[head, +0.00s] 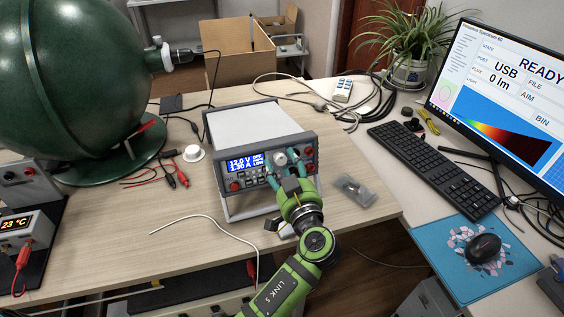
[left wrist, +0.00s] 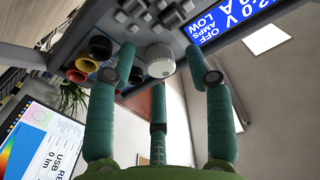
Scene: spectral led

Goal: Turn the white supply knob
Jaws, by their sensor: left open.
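The white supply knob (head: 280,158) is on the front panel of the grey power supply (head: 262,116), just right of its lit blue display (head: 245,162). In the left wrist view the round, ridged knob (left wrist: 160,60) shows at the top centre. My left gripper (head: 288,167) is open in front of the panel, its teal fingers spread around the knob. In the left wrist view my left gripper (left wrist: 160,65) has one finger on each side of the knob, with small gaps, and a third finger below it. My right gripper is in neither view.
Coloured sockets (left wrist: 92,58) lie beside the knob on the panel. A small clear bag (head: 353,188) lies right of the supply, and a white cable (head: 215,223) lies at its left front. The green sphere (head: 75,75) stands at the left, the monitor (head: 505,100) at the right.

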